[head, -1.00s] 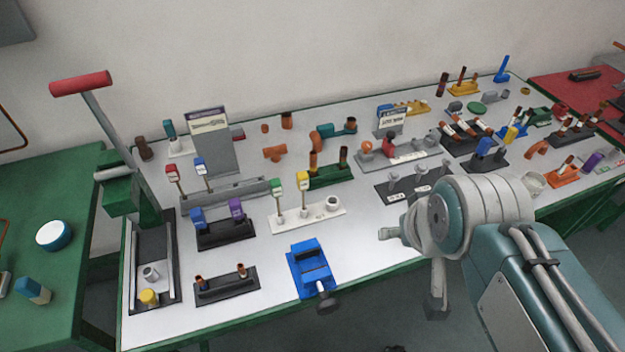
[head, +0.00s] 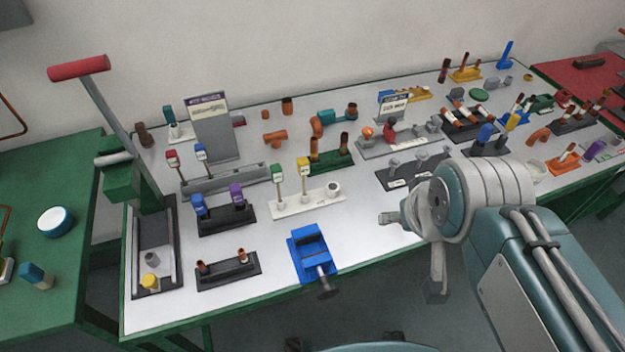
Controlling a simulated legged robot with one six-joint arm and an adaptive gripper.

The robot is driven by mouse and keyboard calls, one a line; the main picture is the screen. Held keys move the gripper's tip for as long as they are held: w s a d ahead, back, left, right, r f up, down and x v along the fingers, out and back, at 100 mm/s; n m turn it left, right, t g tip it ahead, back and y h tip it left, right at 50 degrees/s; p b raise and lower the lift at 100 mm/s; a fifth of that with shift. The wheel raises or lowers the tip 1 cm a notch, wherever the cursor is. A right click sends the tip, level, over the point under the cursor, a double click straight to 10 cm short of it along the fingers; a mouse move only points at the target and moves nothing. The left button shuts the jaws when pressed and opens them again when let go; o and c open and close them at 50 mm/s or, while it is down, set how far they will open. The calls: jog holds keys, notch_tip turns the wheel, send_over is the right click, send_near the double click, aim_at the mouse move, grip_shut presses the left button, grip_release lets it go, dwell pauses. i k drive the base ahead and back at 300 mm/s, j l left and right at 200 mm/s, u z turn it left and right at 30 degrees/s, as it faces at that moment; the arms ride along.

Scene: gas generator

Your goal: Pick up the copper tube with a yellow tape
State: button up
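Several copper tubes stand in racks on the white-topped table. Two are in the green rack (head: 330,162) at the middle: a left tube (head: 314,150) and a right tube (head: 344,141). Two short copper tubes (head: 242,257) are in a black rack at the front left. More are in the yellow rack (head: 467,75) and dark racks at the right. Yellow tape on any tube is too small to tell.
A blue vise (head: 312,252) sits at the table's front edge. A tall red-handled lever press (head: 130,170) stands at the left. A white rack with green and yellow tags (head: 308,203) is behind the vise. Bare tabletop lies right of the vise.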

aim_at(314, 143)
jog(key=i+l+u, duration=0.25)
jog(key=u, duration=0.2)
jog(key=i+l+u, duration=0.2)
jog(key=l+u, duration=0.25)
